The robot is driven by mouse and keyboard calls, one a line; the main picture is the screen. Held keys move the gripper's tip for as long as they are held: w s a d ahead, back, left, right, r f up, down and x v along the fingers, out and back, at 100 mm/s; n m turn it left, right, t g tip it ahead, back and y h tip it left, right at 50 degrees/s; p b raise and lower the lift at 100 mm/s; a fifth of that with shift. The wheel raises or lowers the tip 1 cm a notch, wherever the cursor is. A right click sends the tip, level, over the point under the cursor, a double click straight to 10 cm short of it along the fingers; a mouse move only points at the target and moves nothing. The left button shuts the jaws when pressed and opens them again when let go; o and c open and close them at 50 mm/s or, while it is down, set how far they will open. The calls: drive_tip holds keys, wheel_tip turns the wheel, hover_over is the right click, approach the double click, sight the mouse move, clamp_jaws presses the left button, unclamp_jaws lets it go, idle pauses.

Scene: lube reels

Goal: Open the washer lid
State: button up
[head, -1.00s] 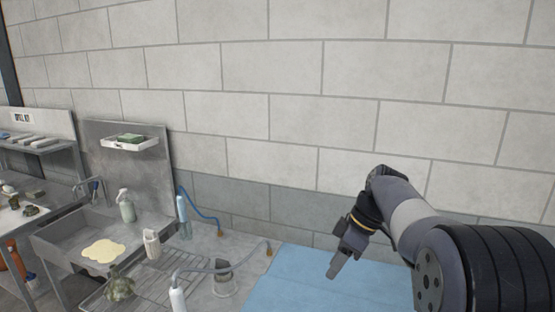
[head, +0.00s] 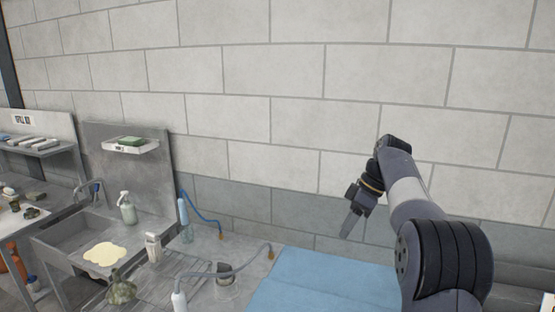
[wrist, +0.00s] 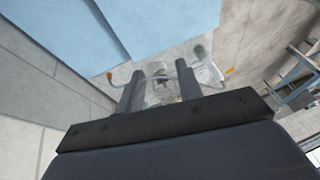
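No washer lid can be clearly made out. A grey metal basin (head: 72,247) with an upright back panel (head: 117,158) stands at the left in the head view; I cannot tell if it is the washer. A yellowish puddle-shaped patch (head: 104,254) lies on its right part. My gripper (head: 346,234) points down over the blue surface, well to the right of the basin. In the wrist view its two fingers (wrist: 159,68) stand apart with nothing held between them.
A flat blue sheet or panel (head: 325,285) lies below my gripper. A wire rack, a spray bottle (head: 127,208), a blue-capped bottle (head: 185,217), hoses and a jar (head: 225,274) crowd the bench left of it. A block wall (head: 300,150) closes the back.

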drive_tip(key=shift+w+d+r, duration=0.15)
drive_tip(key=shift+w+d, duration=0.05)
drive_tip(key=shift+w, duration=0.3)
drive_tip(key=shift+w+d+r, duration=0.1)
drive_tip(key=shift+w+d, duration=0.05)
drive_tip(key=shift+w, duration=0.35)
idle(0.4)
